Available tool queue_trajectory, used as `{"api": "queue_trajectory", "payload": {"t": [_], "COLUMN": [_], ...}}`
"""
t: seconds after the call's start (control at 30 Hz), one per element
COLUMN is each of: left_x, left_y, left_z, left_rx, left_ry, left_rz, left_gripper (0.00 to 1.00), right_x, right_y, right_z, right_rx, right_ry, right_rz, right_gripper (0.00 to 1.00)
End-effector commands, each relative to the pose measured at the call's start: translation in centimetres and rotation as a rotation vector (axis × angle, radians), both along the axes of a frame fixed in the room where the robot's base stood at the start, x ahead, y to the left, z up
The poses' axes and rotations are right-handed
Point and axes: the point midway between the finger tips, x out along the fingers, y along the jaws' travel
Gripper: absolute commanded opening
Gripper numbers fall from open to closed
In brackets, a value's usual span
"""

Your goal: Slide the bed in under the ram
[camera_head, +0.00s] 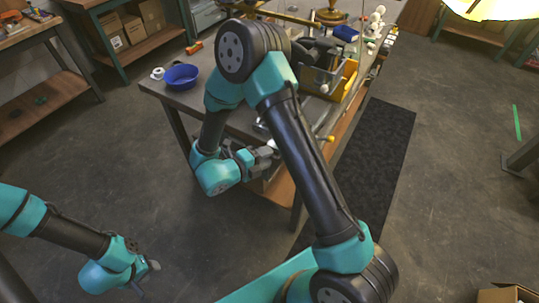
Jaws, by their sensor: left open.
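I cannot make out the bed or the ram with certainty; my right arm covers much of the workbench. A lever with a yellow knob (330,139) sticks out past the bench's front edge, to the right of my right forearm. My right gripper (270,153) is at the bench's near edge, partly behind that arm. Whether its fingers are apart or closed on something is unclear. My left gripper (150,268) is low over the floor at the lower left, away from the bench, open and empty.
The workbench (178,97) holds a blue bowl (181,77), a white roll (157,73), an orange-handled tool (194,47), a yellow bin (345,82) and a brass piece (330,16). A dark mat (385,150) lies right of the bench. The floor at left is clear.

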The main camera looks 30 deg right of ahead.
Motion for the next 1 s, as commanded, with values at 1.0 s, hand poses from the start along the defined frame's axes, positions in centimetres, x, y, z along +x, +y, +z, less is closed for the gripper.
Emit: {"api": "queue_trajectory", "payload": {"t": [1.0], "left_x": [0.0], "left_y": [0.0], "left_z": [0.0], "left_rx": [0.000], "left_ry": [0.000], "left_rz": [0.000], "left_gripper": [0.40], "right_x": [0.2], "right_y": [-1.8], "right_z": [-0.3], "right_rx": [-0.001], "right_ry": [0.000], "right_rz": [0.000], "right_gripper": [0.00]}}
